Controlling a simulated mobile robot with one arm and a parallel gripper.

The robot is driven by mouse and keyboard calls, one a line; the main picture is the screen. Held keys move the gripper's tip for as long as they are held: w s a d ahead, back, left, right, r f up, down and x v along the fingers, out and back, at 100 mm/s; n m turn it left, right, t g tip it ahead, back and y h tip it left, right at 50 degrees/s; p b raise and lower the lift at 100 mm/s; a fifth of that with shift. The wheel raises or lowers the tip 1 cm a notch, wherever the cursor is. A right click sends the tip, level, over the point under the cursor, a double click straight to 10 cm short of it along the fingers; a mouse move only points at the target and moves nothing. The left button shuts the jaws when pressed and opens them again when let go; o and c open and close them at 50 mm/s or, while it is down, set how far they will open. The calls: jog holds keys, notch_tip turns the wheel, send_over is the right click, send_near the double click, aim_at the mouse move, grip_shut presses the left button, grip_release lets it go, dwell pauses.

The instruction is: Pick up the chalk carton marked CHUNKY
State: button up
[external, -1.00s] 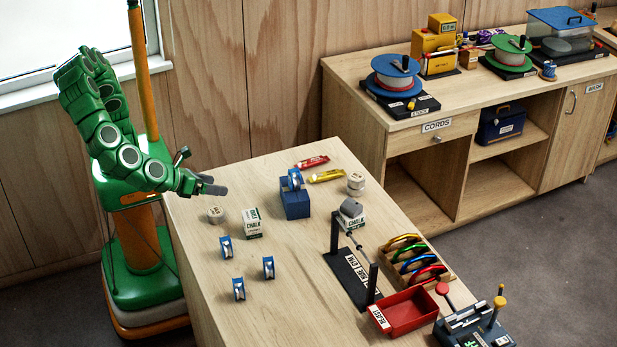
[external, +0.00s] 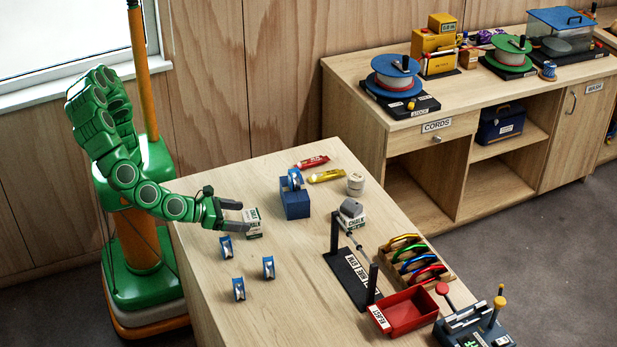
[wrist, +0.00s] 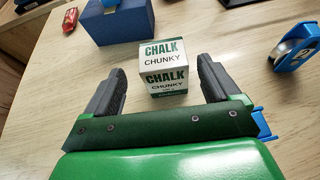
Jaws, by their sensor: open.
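The chalk carton marked CHUNKY (wrist: 163,65) is a white box with green bands, upright on the table. In the wrist view my gripper (wrist: 160,80) is open, with one dark finger on each side of the carton and gaps beside it. The carton's near end is between the fingers and its far part reaches past the tips. In the external view my gripper (external: 238,215) is low over the table at the carton (external: 254,224) and hides part of it.
A blue block (external: 295,205) stands beyond the carton. Blue-framed pieces (external: 226,247) stand on the near table. A second chalk carton (external: 352,221) with a grey thing on top is to the right, by the black stand (external: 352,280). A red tray (external: 408,312) is further right.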

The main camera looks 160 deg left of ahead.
aim_at(257, 219)
jog(key=shift+x, duration=3.25)
jog(key=shift+w+d+f, duration=0.15)
jog(key=shift+w, duration=0.05)
jog(key=shift+c, duration=0.4)
jog(key=c, duration=1)
jog(key=shift+c, duration=0.2)
